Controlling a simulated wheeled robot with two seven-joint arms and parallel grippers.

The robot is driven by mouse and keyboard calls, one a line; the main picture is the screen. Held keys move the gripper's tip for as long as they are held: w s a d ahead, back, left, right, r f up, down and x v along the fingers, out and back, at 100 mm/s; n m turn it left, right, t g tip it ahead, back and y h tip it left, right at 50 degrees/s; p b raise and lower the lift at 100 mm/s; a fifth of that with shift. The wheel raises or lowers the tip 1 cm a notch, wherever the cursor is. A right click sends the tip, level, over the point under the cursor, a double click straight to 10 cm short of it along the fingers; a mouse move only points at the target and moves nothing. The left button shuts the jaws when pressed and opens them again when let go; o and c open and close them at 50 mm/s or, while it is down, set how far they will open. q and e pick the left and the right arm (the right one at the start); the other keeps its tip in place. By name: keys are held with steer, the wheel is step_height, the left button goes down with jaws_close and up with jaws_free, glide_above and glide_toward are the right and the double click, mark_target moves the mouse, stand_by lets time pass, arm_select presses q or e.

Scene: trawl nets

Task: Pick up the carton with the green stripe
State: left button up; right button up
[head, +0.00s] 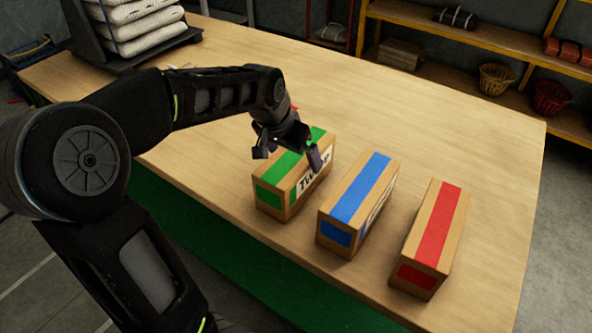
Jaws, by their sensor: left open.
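The carton with the green stripe (271,197) stands upright on the wooden table, leftmost of three cartons in a row near the front edge. A white label with dark lettering shows on its right side, partly hidden. My left gripper (290,157) is open over the top of this carton, with one finger on each side of its upper part. I cannot tell whether the fingers touch it. My right gripper is not in view.
A carton with a blue stripe (361,189) stands close to the right, and a carton with a red stripe (435,232) beyond it. White folded sacks (135,22) are stacked on a dark stand at the back left. The table's middle and right (440,120) are clear.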

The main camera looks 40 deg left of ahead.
arm_select(q)
steer(key=x, duration=0.5)
steer(key=shift+d, duration=0.1)
stand_by(0.4)
steer(key=shift+w+r, duration=0.1)
steer(key=c, duration=2)
steer(key=shift+r, duration=0.15)
step_height(320, 180, up, 10)
steer(key=shift+f, duration=0.1)
